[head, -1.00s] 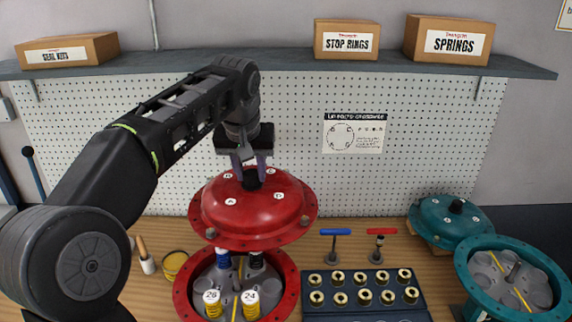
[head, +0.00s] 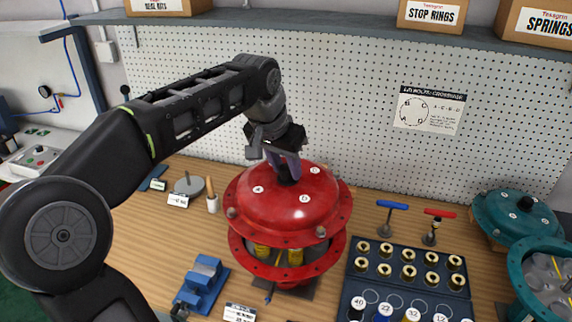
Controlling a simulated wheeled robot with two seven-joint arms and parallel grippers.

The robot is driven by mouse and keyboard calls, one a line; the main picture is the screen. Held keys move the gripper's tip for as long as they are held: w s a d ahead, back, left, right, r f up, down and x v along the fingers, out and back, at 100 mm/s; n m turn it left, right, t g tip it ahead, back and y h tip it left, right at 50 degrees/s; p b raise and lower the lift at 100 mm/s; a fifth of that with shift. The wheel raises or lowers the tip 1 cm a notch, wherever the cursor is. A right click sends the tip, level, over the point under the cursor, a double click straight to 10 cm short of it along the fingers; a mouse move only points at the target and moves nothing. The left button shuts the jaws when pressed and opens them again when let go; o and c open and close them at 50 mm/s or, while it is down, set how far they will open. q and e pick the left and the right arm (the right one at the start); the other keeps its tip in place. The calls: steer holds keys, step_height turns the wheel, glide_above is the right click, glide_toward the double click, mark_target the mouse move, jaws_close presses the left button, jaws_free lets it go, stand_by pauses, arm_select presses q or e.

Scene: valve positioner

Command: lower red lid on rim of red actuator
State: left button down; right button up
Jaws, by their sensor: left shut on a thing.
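The red lid (head: 270,207) is a domed cover with a flange, white lettered dots and a black knob on top. My left gripper (head: 287,176) is shut on that knob, with its fingers pointing down. The lid hangs slightly tilted just above the red actuator (head: 287,272), roughly over its opening. A gap shows between the lid's flange and the actuator's rim at the front. Yellow springs (head: 262,249) show through the gap. The back of the rim is hidden by the lid. My right gripper is not in view.
A dark tray (head: 388,284) of brass parts and numbered springs lies to the right, with blue and red T-handle tools (head: 390,214) behind it. A teal lid (head: 515,215) and teal actuator (head: 545,270) stand far right. A blue vise-like block (head: 201,283) is front left.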

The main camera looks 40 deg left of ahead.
mark_target(285, 182)
arm_select(q)
steer(key=shift+f, duration=0.15)
steer(key=shift+f+b, duration=2.1)
steer(key=shift+f, duration=0.45)
steer(key=shift+f+b, duration=0.6)
steer(key=shift+f, duration=0.15)
steer(key=shift+f+b, duration=1.45)
steer(key=shift+f, duration=0.25)
